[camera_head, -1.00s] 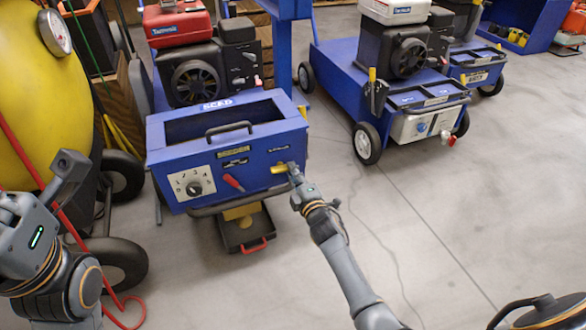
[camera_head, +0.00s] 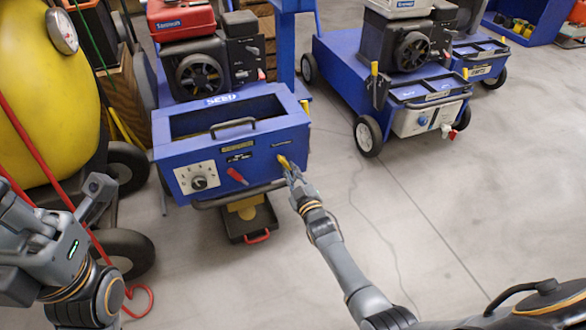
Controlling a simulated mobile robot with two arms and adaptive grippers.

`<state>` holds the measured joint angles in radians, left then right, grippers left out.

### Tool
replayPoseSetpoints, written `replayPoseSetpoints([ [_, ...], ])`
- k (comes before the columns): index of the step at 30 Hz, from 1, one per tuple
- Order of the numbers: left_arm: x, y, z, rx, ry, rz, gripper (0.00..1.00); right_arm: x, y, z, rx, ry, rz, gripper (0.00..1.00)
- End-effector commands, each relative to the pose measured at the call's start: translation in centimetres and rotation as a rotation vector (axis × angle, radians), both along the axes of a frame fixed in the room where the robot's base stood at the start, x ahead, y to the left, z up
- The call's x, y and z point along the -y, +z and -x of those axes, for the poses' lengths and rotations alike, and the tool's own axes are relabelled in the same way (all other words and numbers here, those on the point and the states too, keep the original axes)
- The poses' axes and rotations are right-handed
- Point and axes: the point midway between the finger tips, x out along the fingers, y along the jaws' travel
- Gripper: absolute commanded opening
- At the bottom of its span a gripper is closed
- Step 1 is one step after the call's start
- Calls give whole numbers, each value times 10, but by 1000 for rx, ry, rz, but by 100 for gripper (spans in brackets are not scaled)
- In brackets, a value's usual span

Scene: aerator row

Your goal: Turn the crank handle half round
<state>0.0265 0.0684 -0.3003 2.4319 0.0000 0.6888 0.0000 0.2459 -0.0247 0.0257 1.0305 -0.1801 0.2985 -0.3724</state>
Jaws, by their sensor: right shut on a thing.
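The yellow crank handle (camera_head: 282,160) is on the right side of the front of the blue seeder box (camera_head: 258,135). It slants, its upper end to the left, and my gripper hides part of it. My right gripper (camera_head: 288,169) is shut on the handle, its arm reaching up from the lower right. My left gripper (camera_head: 98,190) is at the left, well away from the box; its fingers are partly hidden and I cannot tell their opening.
A black tray (camera_head: 248,222) sits below the box. A yellow tank (camera_head: 40,100) stands at the left; a blue cart (camera_head: 345,62) stands at the right.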

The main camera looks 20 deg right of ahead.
Motion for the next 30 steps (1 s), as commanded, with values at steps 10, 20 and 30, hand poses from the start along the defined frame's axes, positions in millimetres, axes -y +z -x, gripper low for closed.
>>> replayPoseSetpoints([
  [10, -1, -4, -1, -26, -1, 7, 0, -5, -3, 1, -13, -1, -256, 0],
  [20, -2, -6, -2, -37, -1, 7, 0, -9, -5, 1, -17, -1, -372, 0],
  [30, -2, -7, -2, -42, -2, 7, 0, -9, -5, 1, -17, -1, -391, 0],
])
